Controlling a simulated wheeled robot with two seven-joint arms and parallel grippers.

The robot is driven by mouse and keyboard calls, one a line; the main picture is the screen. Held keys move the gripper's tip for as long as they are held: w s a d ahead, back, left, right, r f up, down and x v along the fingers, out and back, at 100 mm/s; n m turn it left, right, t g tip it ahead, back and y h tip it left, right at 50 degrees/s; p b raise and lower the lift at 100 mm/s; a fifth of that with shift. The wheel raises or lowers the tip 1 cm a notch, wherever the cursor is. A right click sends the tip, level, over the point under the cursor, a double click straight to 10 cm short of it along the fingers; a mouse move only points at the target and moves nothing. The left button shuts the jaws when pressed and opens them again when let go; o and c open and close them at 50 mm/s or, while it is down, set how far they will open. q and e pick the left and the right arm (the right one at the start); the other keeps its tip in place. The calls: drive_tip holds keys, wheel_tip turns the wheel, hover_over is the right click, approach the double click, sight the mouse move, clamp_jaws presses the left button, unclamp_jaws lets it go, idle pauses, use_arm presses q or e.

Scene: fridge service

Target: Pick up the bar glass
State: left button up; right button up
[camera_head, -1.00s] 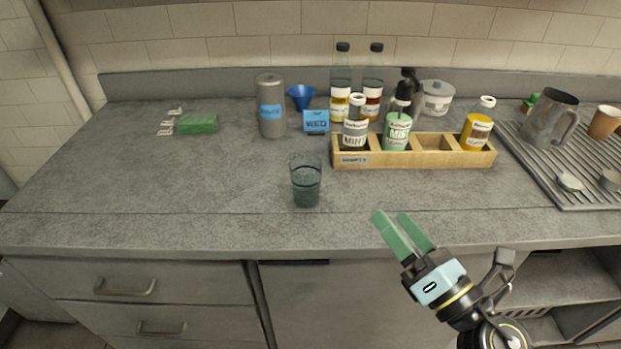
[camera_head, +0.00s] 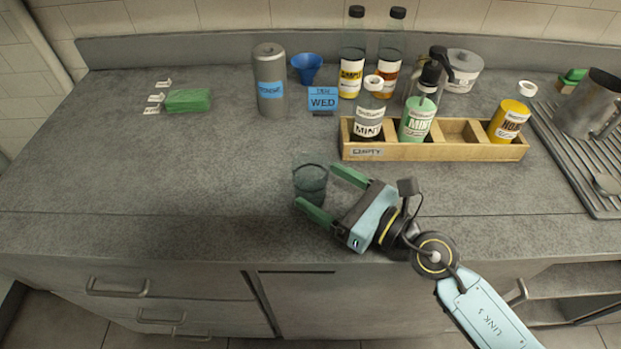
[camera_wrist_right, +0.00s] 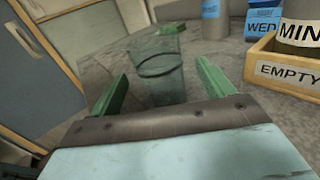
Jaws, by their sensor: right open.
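The bar glass (camera_head: 310,184) is a clear, dark-tinted tumbler standing upright on the grey counter, left of the wooden rack. My right gripper (camera_head: 323,191) is open, its green fingers pointing left at the glass. In the right wrist view the glass (camera_wrist_right: 158,75) stands between and just beyond the two open fingers (camera_wrist_right: 160,88). I cannot tell whether either finger touches it. My left gripper is not in view.
A wooden rack (camera_head: 440,151) with bottles and an "EMPTY" label stands right of and behind the glass. A grey canister (camera_head: 270,85), blue funnel (camera_head: 306,68) and "WED" sign (camera_head: 323,101) stand behind. A green block (camera_head: 188,100) lies left.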

sight(298, 171)
drive_tip(key=x, duration=0.2)
drive_tip(key=shift+w+a+r, duration=0.15)
drive_tip(key=shift+a+r, duration=0.05)
drive_tip(key=shift+a, duration=0.1)
drive_tip(key=shift+x, duration=1.15)
drive_tip(key=shift+w+a, duration=0.25)
drive_tip(key=shift+a, duration=0.05)
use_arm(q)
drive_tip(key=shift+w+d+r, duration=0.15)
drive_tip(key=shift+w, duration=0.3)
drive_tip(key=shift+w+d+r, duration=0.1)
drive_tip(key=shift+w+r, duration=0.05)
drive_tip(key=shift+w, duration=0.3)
use_arm(e)
drive_tip(key=c, duration=1.1)
